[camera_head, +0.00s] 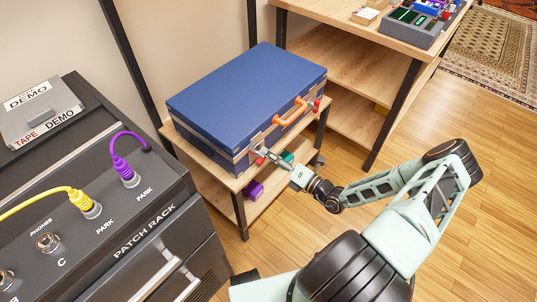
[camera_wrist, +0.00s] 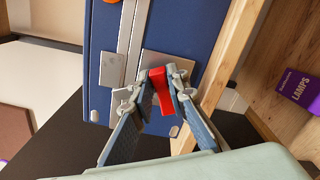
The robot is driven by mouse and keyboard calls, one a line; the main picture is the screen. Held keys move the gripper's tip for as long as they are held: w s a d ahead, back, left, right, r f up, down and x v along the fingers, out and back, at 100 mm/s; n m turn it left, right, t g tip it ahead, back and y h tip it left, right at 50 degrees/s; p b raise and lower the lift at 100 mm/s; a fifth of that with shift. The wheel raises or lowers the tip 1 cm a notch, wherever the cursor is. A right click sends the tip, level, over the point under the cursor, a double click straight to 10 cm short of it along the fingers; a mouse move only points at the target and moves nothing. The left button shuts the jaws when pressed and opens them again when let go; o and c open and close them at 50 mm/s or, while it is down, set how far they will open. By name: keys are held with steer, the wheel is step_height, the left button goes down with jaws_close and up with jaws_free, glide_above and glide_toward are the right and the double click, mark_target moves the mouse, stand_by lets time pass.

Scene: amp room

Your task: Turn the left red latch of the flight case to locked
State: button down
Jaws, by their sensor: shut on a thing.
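The blue flight case (camera_head: 245,90) lies on a small wooden stand, with its orange handle (camera_head: 291,111) on the front side. The left red latch (camera_head: 260,160) is at the front left, mostly covered by my gripper (camera_head: 270,158). In the wrist view, the red latch (camera_wrist: 160,90) stands out from a metal plate on the case (camera_wrist: 172,30). My gripper (camera_wrist: 168,78) is shut on it, one finger on each side. The right red latch (camera_head: 316,105) is at the front right corner, free of the gripper. The latch's exact turn angle is hard to tell.
The patch rack (camera_head: 130,220) with yellow and purple cables stands at the left. A wooden workbench (camera_head: 345,28) is behind on the right. A purple LAMPS box (camera_wrist: 300,90) sits on the lower shelf. The floor at the right is clear.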

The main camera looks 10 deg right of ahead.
steer(key=m, duration=0.2)
steer(key=f+m+b, duration=0.1)
steer(key=m, duration=0.2)
steer(key=shift+m, duration=0.3)
stand_by(0.5)
steer(key=c, duration=1.9)
jaws_free()
steer(key=v, duration=1.2)
